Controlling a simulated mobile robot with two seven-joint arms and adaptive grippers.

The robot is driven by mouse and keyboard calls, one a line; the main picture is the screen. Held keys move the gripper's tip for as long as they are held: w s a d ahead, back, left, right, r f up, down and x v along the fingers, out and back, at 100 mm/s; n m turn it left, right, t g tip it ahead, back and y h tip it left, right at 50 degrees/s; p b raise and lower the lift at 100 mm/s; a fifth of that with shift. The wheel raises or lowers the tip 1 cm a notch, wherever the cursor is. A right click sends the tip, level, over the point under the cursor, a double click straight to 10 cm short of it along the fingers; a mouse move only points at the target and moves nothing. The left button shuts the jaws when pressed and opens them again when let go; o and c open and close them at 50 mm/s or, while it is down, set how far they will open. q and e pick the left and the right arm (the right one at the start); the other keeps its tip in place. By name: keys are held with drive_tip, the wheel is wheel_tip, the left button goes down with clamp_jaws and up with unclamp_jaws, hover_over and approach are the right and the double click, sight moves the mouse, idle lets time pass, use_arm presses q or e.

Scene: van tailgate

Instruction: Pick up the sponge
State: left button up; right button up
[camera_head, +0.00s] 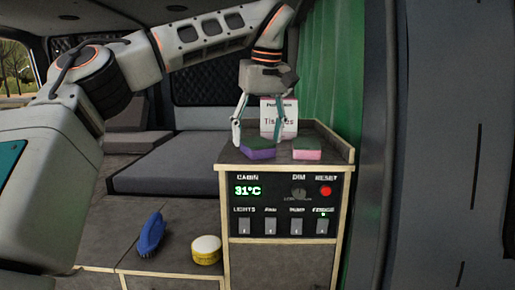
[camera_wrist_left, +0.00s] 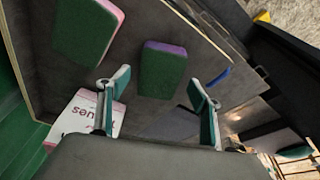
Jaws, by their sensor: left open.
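A sponge with a green top and purple lower layer (camera_head: 258,154) lies on the counter top, toward its left front. A second sponge, green over pink (camera_head: 307,155), lies to its right. My left gripper (camera_head: 257,146) points down over the purple sponge, open, with nothing held. In the left wrist view the purple sponge (camera_wrist_left: 163,76) shows between and beyond the open fingertips of my left gripper (camera_wrist_left: 160,82); I cannot tell whether they touch it. The pink sponge (camera_wrist_left: 85,32) lies outside the fingers at the upper left. My right gripper is not seen.
A tissue box (camera_head: 279,115) stands right behind the gripper on the counter (camera_head: 232,158). A green curtain (camera_head: 333,65) hangs at the right. The switch panel (camera_head: 283,205) is on the counter's front. A blue brush (camera_head: 151,234) and a yellow-white tub (camera_head: 206,250) lie lower left.

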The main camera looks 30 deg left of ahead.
use_arm(q)
drive_tip(key=shift+x, duration=0.75)
drive_tip(key=shift+f, duration=0.3)
drive_tip(key=c, duration=0.8)
